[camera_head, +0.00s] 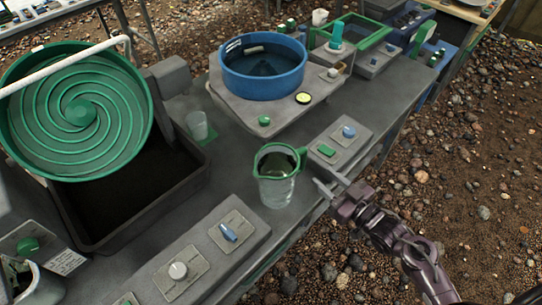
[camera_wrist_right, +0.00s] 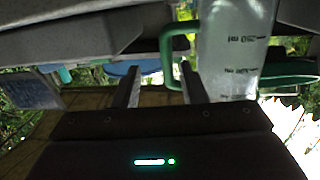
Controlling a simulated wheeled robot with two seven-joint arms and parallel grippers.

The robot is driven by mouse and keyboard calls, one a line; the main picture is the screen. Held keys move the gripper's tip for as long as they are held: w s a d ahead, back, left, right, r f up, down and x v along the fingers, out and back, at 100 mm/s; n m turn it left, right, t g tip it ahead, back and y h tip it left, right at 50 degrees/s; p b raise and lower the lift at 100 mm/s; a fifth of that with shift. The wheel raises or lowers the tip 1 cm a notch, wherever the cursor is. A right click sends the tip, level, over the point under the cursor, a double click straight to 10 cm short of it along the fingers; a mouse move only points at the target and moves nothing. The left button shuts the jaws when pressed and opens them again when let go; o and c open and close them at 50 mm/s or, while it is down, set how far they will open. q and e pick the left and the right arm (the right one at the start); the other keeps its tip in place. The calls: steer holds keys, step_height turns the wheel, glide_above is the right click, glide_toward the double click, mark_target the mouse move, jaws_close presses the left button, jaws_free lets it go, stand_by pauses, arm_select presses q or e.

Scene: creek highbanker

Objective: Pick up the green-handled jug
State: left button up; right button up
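The green-handled jug (camera_head: 277,188) stands upright on the grey bench near its front edge. It is clear, with a green rim and a green handle on its right side. My right gripper (camera_head: 328,186) is just right of the jug, its fingers pointing at it. In the right wrist view, the jug's clear body (camera_wrist_right: 230,45) with measuring marks fills the upper right. The two fingers (camera_wrist_right: 161,82) are apart, and the green handle (camera_wrist_right: 166,60) appears between their tips, nearer the right finger. I cannot tell whether they touch it. My left gripper is not in view.
A control box (camera_head: 345,143) with a blue knob is close behind the right gripper. A longer control panel (camera_head: 205,255) lies in front of the jug. A clear cup (camera_head: 197,125), a blue basin (camera_head: 264,85) and a green spiral wheel (camera_head: 125,110) are farther back or left.

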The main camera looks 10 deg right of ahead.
mark_target(306, 157)
steer(key=shift+n+y, duration=0.4)
steer(key=r, duration=0.1)
steer(key=w+a+r, duration=0.1)
steer(key=a+r, duration=0.1)
steer(key=shift+w, duration=0.4)
steer(key=shift+w+a, duration=0.15)
steer(key=shift+w, duration=0.1)
steer(key=x, duration=0.4)
steer(key=shift+w+a+f+p, duration=0.1)
steer(key=shift+w+f+p, duration=0.15)
steer(key=shift+w+p, duration=0.15)
steer(key=shift+w+a, duration=0.2)
jaws_close()
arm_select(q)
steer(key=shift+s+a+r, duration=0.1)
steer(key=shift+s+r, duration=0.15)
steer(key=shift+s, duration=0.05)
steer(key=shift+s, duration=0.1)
arm_select(e)
steer(key=shift+w+r, duration=0.1)
